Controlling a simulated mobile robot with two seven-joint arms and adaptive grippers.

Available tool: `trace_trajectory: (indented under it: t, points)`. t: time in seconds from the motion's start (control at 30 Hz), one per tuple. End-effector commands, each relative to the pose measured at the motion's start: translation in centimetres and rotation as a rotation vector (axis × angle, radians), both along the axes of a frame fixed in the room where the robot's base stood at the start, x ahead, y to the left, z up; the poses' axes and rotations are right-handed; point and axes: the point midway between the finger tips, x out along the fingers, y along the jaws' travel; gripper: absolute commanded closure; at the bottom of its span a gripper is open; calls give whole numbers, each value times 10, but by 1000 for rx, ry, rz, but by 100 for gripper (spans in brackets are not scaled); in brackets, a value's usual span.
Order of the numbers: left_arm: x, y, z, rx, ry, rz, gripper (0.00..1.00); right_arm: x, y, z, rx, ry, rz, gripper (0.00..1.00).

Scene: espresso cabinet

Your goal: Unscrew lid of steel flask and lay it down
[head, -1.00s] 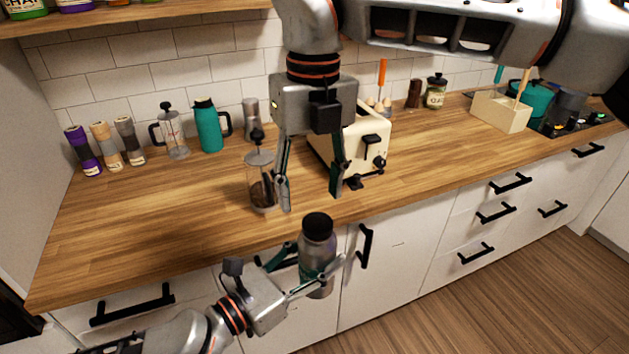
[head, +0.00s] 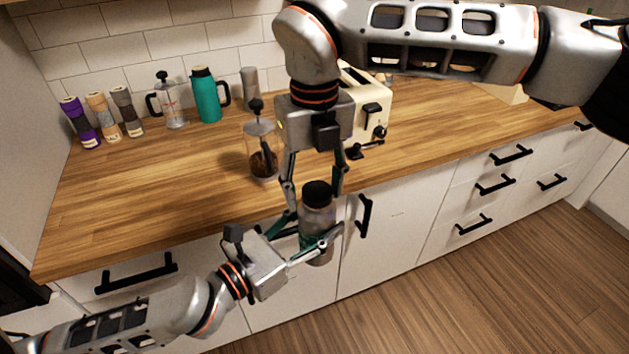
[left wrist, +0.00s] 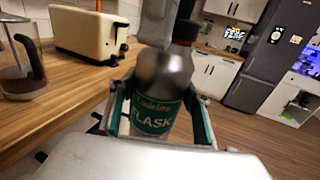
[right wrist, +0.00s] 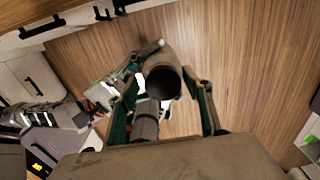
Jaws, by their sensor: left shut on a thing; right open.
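The steel flask (head: 317,222) with its black lid (head: 317,191) is upright in front of the counter edge. My left gripper (head: 318,250) is shut around its lower body. The left wrist view shows the flask body (left wrist: 163,80) with a green label between the fingers. My right gripper (head: 314,192) points down from above, open, with its fingers on either side of the lid. In the right wrist view the black lid (right wrist: 163,83) lies between the open fingers; I cannot tell whether they touch it. The lid is on the flask.
The wooden counter (head: 180,190) has free room at its front left. A glass French press (head: 262,150) stands near my right gripper, and a cream toaster (head: 365,105) is behind it. A teal jug (head: 207,97) and several grinders stand along the wall.

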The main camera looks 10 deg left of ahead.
Motion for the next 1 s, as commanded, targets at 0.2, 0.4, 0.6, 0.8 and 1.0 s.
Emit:
trace_trajectory:
  t: [0.2,0.4,0.6,0.8,1.0]
  points:
    - [0,0,2,-1,-3,-1,100,0,0,0,0,0,0,81]
    - [0,-1,2,-2,-4,-2,100,-2,1,1,1,2,22,89]
    - [0,-1,2,-1,-4,-4,100,-3,3,1,4,4,70,89]
    - [-1,-2,2,-2,-5,-5,100,-4,3,1,4,4,70,46]
    - [0,-1,2,-1,-4,-2,100,-2,1,1,2,2,65,46]
